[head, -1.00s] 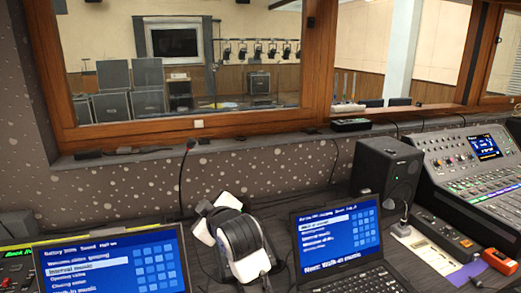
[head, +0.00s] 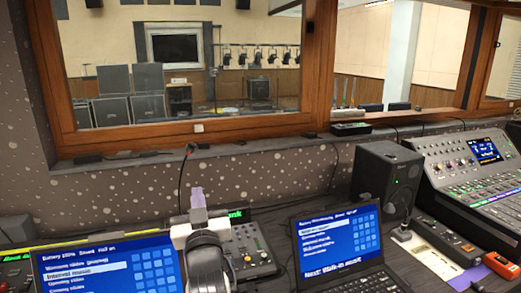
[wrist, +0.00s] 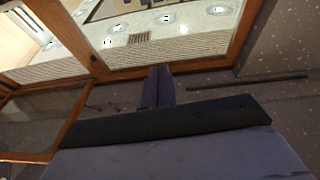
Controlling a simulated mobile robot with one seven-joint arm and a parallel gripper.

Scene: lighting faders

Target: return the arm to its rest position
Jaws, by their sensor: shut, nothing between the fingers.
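My arm rises from the bottom edge in the head view, in front of the desk between two laptops. My gripper (head: 197,195) points up, with its purple-grey fingers shut and empty. It stands in front of the dotted wall and partly hides the right edge of the left laptop (head: 105,270). In the wrist view, my shut fingers (wrist: 158,75) stick out past the dark gripper body, with the window frame and room ceiling beyond. Nothing touches the fingers that I can see.
The right laptop (head: 340,250) stands close to the right of my arm. A small mixer with a green display (head: 245,245) lies between them. A black speaker (head: 387,178) and large fader console (head: 480,175) are at right. A thin gooseneck microphone (head: 183,175) rises behind my gripper.

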